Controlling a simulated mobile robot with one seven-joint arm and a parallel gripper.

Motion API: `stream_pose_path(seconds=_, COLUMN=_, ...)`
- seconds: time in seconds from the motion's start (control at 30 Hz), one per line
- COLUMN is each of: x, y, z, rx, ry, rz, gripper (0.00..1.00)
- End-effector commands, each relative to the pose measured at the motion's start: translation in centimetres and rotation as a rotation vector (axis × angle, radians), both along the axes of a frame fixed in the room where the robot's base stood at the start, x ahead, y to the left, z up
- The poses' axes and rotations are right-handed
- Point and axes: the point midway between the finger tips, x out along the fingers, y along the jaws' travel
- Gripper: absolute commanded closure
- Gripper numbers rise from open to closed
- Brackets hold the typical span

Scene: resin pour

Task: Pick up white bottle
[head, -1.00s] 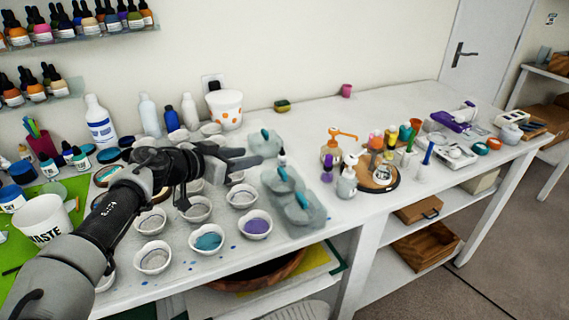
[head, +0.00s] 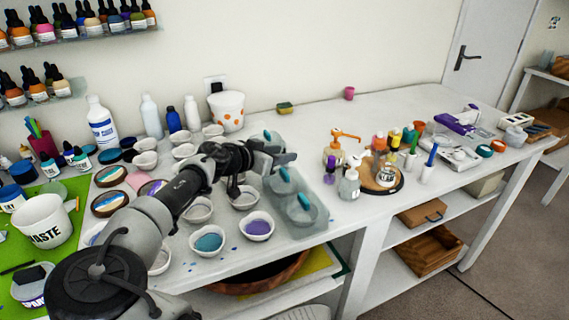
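Several white bottles are in the head view, and I cannot tell which one the task names. A plain white bottle (head: 151,117) and a second white bottle (head: 191,114) stand upright at the wall. A larger white bottle with a blue label (head: 101,122) stands left of them.
Small bowls, some with coloured resin (head: 208,240), stand below and around my arm. The grey mould tray (head: 310,222) lies under my gripper. A round wooden board (head: 388,183) with jars and an orange-pump bottle (head: 333,165) stand to the right.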

Motion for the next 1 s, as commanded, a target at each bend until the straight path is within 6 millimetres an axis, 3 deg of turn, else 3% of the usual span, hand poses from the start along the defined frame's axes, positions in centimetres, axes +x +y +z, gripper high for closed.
stream_pose_path(seconds=0.2, x=0.1, y=-0.1, z=0.0, rx=0.0, ry=0.0, rz=0.0, gripper=0.62)
stream_pose_path(seconds=0.43, x=0.1, y=0.0, z=0.0, rx=0.001, ry=0.001, rz=0.0, gripper=0.99)
stream_pose_path(seconds=0.87, x=0.0, y=0.0, z=-0.3, rx=0.002, ry=0.005, rz=-0.001, gripper=1.0)
stream_pose_path(seconds=1.0, x=0.0, y=0.0, z=1.0, rx=0.004, ry=0.003, rz=0.0, gripper=1.0)
